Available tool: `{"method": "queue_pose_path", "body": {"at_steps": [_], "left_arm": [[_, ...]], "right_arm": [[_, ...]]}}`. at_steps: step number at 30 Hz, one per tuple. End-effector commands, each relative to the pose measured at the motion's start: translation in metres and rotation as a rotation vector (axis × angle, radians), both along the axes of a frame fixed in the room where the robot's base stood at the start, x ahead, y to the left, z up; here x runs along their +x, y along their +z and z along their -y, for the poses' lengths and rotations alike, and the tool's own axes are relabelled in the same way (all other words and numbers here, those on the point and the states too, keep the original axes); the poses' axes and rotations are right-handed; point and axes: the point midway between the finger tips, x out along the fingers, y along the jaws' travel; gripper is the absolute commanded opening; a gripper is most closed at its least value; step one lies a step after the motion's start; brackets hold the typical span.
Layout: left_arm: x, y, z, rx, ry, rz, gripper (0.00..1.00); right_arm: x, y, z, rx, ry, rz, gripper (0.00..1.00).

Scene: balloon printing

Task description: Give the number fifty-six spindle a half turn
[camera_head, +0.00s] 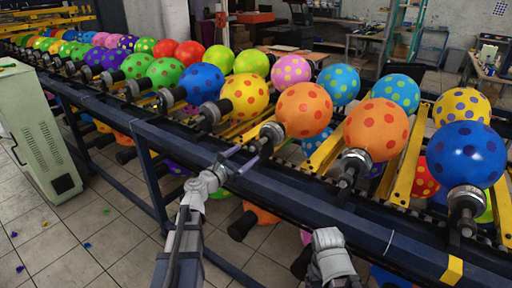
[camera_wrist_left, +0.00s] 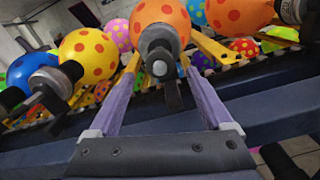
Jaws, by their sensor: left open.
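My left gripper (camera_head: 247,155) is open, with two purple fingers spread at the near rail of the balloon rack. In the left wrist view the open fingers (camera_wrist_left: 164,62) point at a grey and black spindle (camera_wrist_left: 159,66) that carries an orange balloon with red dots (camera_wrist_left: 160,16). The spindle end lies between the fingers, with space on both sides. In the head view this appears to be the spindle (camera_head: 271,133) under the orange balloon (camera_head: 303,110). I cannot read any spindle number. My right gripper's fingers do not show.
A spindle with a yellow balloon (camera_head: 246,95) stands to the left. Another orange balloon (camera_head: 376,130) and a blue balloon (camera_head: 466,153) are to the right. A dark blue rail (camera_head: 310,215) runs along the front. A pale green cabinet (camera_head: 38,130) stands at the left.

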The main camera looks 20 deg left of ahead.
Motion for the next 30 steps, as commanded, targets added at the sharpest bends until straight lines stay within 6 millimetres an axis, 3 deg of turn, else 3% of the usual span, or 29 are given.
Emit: {"method": "queue_pose_path", "body": {"at_steps": [12, 21, 30], "left_arm": [[0.058, 0.0, 0.02, 0.0, -0.001, 0.0, 0.84], [0.061, 0.0, 0.022, 0.0, 0.0, 0.0, 0.84], [0.061, 0.0, 0.022, 0.0, 0.0, 0.0, 0.53]], "right_arm": [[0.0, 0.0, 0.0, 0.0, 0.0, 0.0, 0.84], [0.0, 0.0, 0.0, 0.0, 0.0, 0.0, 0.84], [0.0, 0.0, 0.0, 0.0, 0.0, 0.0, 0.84]]}}
